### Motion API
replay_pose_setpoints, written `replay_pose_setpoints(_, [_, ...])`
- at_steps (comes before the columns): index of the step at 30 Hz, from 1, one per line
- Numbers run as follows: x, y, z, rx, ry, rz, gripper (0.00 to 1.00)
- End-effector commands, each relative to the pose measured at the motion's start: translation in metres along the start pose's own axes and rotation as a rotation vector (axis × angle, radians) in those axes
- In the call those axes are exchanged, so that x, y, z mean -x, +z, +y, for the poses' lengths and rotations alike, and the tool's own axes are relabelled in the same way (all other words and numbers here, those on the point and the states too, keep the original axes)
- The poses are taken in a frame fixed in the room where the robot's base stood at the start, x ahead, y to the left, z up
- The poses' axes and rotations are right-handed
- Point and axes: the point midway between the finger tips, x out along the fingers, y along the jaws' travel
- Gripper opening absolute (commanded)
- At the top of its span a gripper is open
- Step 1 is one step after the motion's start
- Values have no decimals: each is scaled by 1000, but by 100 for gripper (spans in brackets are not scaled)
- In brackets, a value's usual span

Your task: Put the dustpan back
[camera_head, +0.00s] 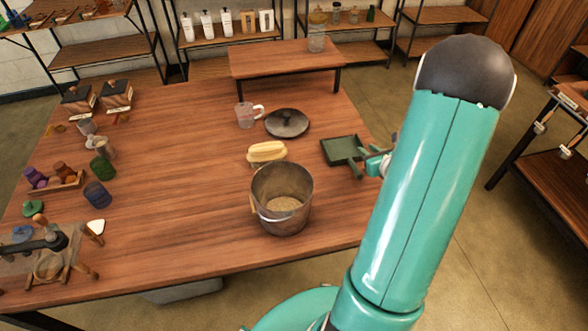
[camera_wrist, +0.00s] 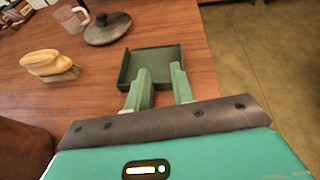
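A dark green dustpan (camera_head: 341,149) lies on the wooden table near its right edge, with a short handle toward the near side. It also shows in the wrist view (camera_wrist: 157,60), just ahead of my fingers. My gripper (camera_head: 376,164) is low at the table's right edge, beside the handle end of the dustpan.
A yellow-topped brush (camera_head: 267,151) lies left of the dustpan, and a metal bucket (camera_head: 282,202) stands nearer. A dark round lid (camera_head: 287,123) and a clear measuring jug (camera_head: 246,115) lie farther back. A raised wooden shelf (camera_head: 285,58) stands behind. Bare table spreads left of the bucket.

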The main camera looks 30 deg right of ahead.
Motion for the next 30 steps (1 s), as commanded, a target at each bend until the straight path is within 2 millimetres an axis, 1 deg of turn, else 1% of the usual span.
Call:
replay_pose_setpoints(1, [-3, 22, 23, 73, 68, -15, 24])
replay_pose_setpoints(2, [-4, 34, 39, 126, 118, -22, 24])
replay_pose_setpoints(3, [-3, 52, 64, 208, 191, -32, 24])
replay_pose_setpoints(5, [2, 76, 105, 347, 308, -48, 24])
replay_pose_setpoints(6, [8, 90, 132, 445, 388, -59, 24])
replay_pose_setpoints(7, [14, 99, 152, 520, 445, -69, 24])
replay_pose_setpoints(8, [21, 107, 172, 596, 501, -78, 24])
replay_pose_setpoints(9, [31, 116, 196, 696, 572, -90, 24])
replay_pose_setpoints(11, [48, 126, 231, 851, 675, -109, 24])
replay_pose_setpoints(12, [61, 131, 251, 959, 739, -122, 24])
replay_pose_setpoints(14, [81, 135, 278, 1119, 828, -141, 24])
replay_pose_setpoints(15, [96, 137, 294, 1229, 884, -155, 24])
replay_pose_setpoints(17, [117, 138, 314, 1397, 960, -176, 24])
replay_pose_setpoints(18, [132, 138, 324, 1510, 1006, -190, 24])
replay_pose_setpoints(20, [153, 137, 337, 1684, 1066, -210, 24])
replay_pose_setpoints(21, [166, 136, 343, 1801, 1099, -222, 24])
replay_pose_setpoints(22, [176, 136, 347, 1891, 1120, -231, 24])
replay_pose_setpoints(24, [197, 136, 352, 2100, 1158, -251, 24])
replay_pose_setpoints(26, [214, 136, 352, 2282, 1175, -264, 24])
replay_pose_setpoints(27, [224, 138, 351, 2405, 1178, -272, 24])
replay_pose_setpoints(30, [244, 143, 346, 2683, 1158, -277, 24])
